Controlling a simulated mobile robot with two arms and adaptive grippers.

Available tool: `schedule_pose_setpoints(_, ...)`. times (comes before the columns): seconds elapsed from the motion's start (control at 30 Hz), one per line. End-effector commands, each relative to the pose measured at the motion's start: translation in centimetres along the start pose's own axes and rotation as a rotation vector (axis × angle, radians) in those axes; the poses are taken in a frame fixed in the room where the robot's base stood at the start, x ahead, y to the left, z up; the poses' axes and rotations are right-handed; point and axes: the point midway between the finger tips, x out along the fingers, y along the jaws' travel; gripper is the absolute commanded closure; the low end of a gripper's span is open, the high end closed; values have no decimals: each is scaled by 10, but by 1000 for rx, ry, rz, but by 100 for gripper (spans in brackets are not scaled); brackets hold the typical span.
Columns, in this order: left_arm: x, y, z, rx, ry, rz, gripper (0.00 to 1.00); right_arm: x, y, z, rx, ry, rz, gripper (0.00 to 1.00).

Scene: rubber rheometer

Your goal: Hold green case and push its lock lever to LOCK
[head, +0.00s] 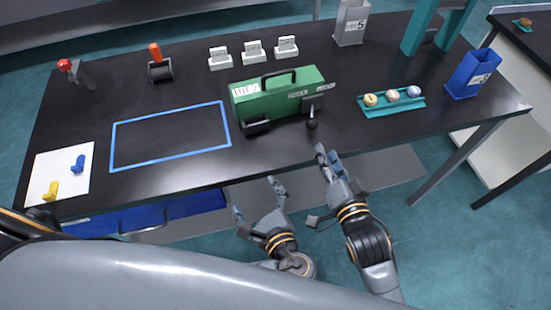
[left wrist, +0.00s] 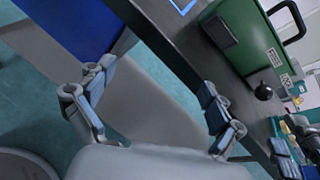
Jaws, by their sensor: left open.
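The green case (head: 272,101) stands upright on the black table, its black carrying handle (head: 278,78) on top. A lever with a black ball knob (head: 312,125) sticks out from the right part of its front, below two small labels. I cannot tell which label it is set to. The case (left wrist: 245,45) and knob (left wrist: 264,92) also show in the left wrist view. My left gripper (head: 257,198) is open and empty, in front of the table edge, short of the case. My right gripper (head: 319,187) is open and empty, in front of the table edge below the knob.
A blue outlined rectangle (head: 113,148) lies left of the case. A teal rack with several round pieces (head: 389,94) and a blue bin (head: 472,75) stand to the right. Several white holders (head: 252,51) stand behind. A blue drawer (head: 180,210) is under the table front.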

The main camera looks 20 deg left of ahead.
Motion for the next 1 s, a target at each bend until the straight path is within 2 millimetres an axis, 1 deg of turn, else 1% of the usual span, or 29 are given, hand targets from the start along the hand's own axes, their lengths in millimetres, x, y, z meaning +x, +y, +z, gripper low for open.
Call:
schedule_pose_setpoints(0.03, -1, -17, 9, 48, 13, -5, 8, 0, 0, 0, 0, 0, 0, 62)
schedule_pose_setpoints(0.1, -2, -36, 19, 133, 32, -14, 8, 0, 0, 0, 0, 0, 0, 62)
schedule_pose_setpoints(0.2, -4, -58, 32, 246, 54, -32, 8, 0, 0, 0, 0, 0, 0, 62)
schedule_pose_setpoints(0.3, -6, -75, 43, 337, 70, -50, 8, 0, 0, 0, 0, 0, 0, 62)
schedule_pose_setpoints(0.4, -8, -86, 50, 402, 78, -65, 8, 0, 0, 0, 0, 0, 0, 62)
schedule_pose_setpoints(0.57, -7, -94, 56, 453, 83, -76, 8, 0, 0, 0, 0, 0, 0, 62)
schedule_pose_setpoints(0.67, 2, -94, 55, 460, 82, -76, 8, 0, 0, 0, 0, 0, 0, 62)
schedule_pose_setpoints(0.77, 17, -95, 54, 459, 80, -75, 8, 0, 0, 0, 0, 0, 0, 62)
schedule_pose_setpoints(1.0, 64, -97, 50, 460, 79, -75, 8, 0, 0, 0, 0, 0, 0, 62)
